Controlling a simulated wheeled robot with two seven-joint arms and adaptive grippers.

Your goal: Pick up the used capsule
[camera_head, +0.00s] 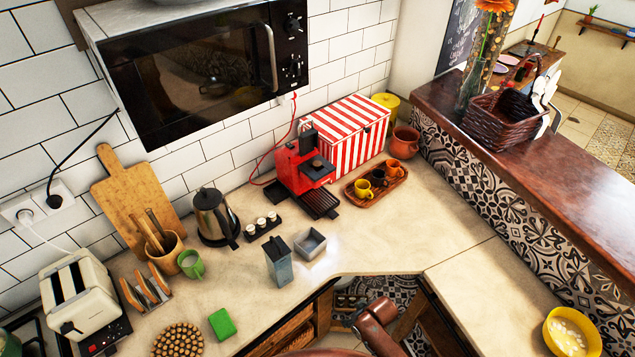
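A red coffee machine (299,163) with a black drip tray (321,204) stands on the counter against the tiled wall. Several small white-topped capsules (261,223) sit in a black holder to its lower left. I cannot tell from this view whether any of them is used, and I cannot make out a separate used capsule. A small grey open box (311,243) stands in front of the machine. Its inside looks empty, but small detail is unclear. Neither of my grippers shows in the head view.
A tray with cups (377,184) and a red-striped box (350,130) are on the right. A microwave (205,70) overhangs the counter. The right counter is mostly clear.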

